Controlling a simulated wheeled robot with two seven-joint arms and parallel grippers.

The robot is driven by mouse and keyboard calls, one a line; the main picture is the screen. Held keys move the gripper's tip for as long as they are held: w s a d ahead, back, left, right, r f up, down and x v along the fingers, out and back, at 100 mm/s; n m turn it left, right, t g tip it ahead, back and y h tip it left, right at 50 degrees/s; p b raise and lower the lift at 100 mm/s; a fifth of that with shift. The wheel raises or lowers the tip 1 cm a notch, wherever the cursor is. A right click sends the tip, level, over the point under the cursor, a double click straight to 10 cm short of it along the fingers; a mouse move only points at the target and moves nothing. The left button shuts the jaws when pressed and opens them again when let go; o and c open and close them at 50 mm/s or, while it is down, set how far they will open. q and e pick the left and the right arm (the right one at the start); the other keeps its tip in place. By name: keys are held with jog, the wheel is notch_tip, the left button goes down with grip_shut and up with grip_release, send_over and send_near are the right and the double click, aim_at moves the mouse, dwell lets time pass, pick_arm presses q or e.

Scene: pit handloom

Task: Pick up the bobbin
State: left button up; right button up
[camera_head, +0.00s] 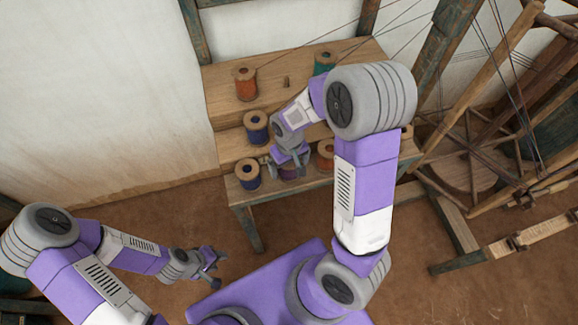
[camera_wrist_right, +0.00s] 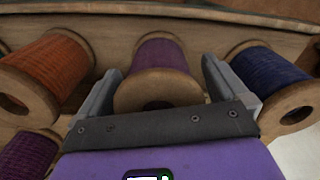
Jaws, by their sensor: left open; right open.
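A purple bobbin (camera_wrist_right: 162,54) with wooden ends sits in the middle of the right wrist view. My right gripper (camera_wrist_right: 161,75) is open, with one finger on each side of this bobbin; I cannot tell whether they touch it. In the head view my right gripper (camera_head: 289,162) points down at the front of the stepped wooden rack (camera_head: 223,150), and its arm hides part of the rack. My left gripper (camera_head: 214,265) is open and empty above the floor, left of my base.
An orange bobbin (camera_wrist_right: 50,70) and a blue bobbin (camera_wrist_right: 272,80) flank the purple one closely. Another purple bobbin (camera_wrist_right: 27,153) shows at the lower left. A green bobbin (camera_head: 325,61) stands higher on the rack. A wooden wheel frame (camera_head: 475,165) stands right. Floor is clear near my left gripper.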

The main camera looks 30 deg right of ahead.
jog(key=shift+f, duration=0.85)
jog(key=shift+c, duration=0.5)
jog(key=c, duration=1)
jog(key=shift+r, duration=0.15)
